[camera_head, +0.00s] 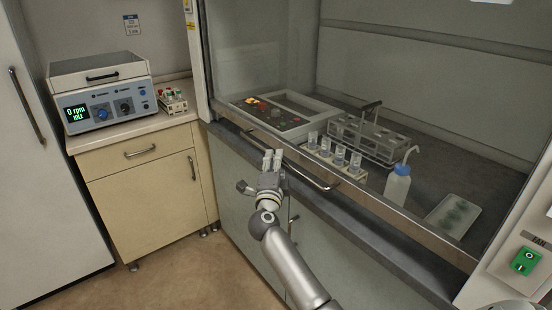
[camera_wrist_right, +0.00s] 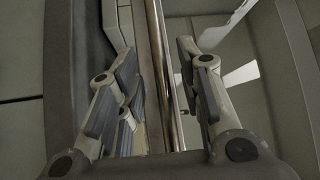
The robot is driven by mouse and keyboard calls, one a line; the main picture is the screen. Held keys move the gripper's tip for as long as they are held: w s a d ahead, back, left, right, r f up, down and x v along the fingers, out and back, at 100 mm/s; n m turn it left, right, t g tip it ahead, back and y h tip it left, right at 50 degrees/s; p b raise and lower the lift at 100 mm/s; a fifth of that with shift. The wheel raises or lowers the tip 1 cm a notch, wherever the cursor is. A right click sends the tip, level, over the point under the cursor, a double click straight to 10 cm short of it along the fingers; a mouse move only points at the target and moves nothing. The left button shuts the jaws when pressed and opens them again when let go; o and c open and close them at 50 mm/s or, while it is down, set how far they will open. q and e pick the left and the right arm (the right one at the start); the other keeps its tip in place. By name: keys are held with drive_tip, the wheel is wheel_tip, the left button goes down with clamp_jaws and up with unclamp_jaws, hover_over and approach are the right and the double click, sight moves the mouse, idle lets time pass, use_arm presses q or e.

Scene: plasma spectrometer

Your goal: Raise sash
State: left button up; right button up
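The fume hood's glass sash (camera_head: 400,217) is down, its metal bottom rail close to the dark front sill. A horizontal bar handle (camera_head: 312,180) runs along the front of the rail. My right gripper (camera_head: 272,157) is at the left part of this handle, with its fingers pointing up at it. In the right wrist view, the gripper (camera_wrist_right: 158,95) has its fingers spread, and the shiny handle bar (camera_wrist_right: 158,60) runs between them with gaps on both sides. Whether any finger touches the bar is unclear. My left gripper is not in view.
Behind the sash are a grey instrument (camera_head: 315,108), vial racks (camera_head: 375,140), a blue-capped wash bottle (camera_head: 397,186) and a white tray (camera_head: 452,216). A green switch (camera_head: 526,261) is at right. A centrifuge (camera_head: 105,98) stands on the left bench. The floor (camera_head: 190,270) in front is clear.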

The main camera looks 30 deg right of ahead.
drive_tip(key=shift+x, duration=1.25)
clamp_jaws()
